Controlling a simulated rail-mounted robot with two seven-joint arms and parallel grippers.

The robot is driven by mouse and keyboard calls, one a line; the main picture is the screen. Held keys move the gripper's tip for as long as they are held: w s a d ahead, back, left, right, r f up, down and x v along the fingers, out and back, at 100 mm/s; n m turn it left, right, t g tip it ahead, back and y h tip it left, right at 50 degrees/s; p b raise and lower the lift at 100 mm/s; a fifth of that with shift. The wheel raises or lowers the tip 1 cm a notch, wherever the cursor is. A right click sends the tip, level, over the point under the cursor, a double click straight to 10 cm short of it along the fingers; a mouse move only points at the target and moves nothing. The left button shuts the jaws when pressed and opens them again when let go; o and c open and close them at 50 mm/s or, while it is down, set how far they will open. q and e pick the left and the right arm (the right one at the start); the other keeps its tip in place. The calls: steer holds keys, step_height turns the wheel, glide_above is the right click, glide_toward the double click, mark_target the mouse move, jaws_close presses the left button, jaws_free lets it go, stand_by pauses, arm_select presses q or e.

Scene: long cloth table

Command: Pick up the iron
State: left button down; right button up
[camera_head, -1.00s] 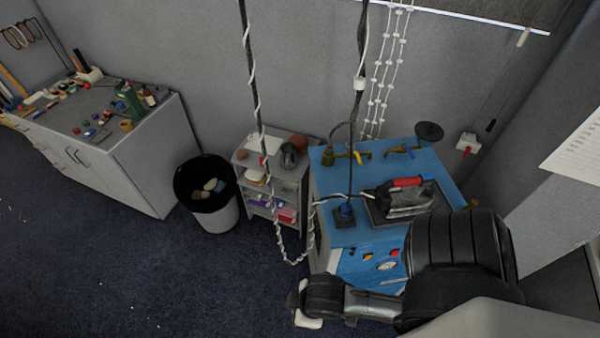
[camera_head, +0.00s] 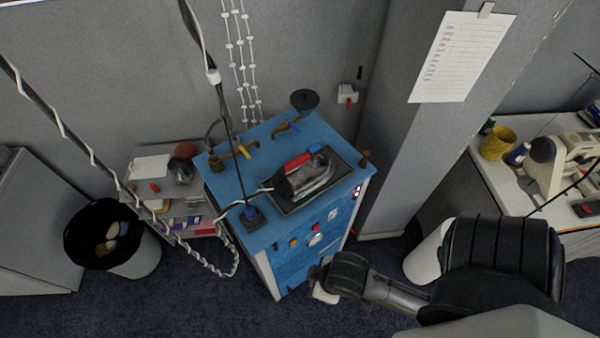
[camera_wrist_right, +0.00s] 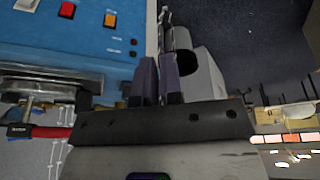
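The iron (camera_head: 306,178) has a silver body and a red and black handle. It lies on a dark plate (camera_head: 345,170) on top of a blue cabinet (camera_head: 262,236). In the right wrist view the iron (camera_wrist_right: 50,90) shows at the left, with its red and black handle (camera_wrist_right: 36,131) below it in the picture. My right gripper (camera_head: 324,293) is in front of the cabinet and below its top, apart from the iron. In its wrist view its two fingers (camera_wrist_right: 158,78) stand side by side with nothing seen between them. My left gripper is out of view.
A black cord with white wrap (camera_head: 222,110) hangs over the cabinet's left side. Brass taps (camera_head: 235,154) stand at its back. A bin (camera_head: 135,255) and small shelf (camera_head: 150,165) are left. A white table (camera_head: 500,172) is right. Dark floor lies in front.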

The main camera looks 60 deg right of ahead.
steer(key=o, duration=1)
steer(key=shift+d, duration=0.1)
steer(key=shift+c, duration=0.2)
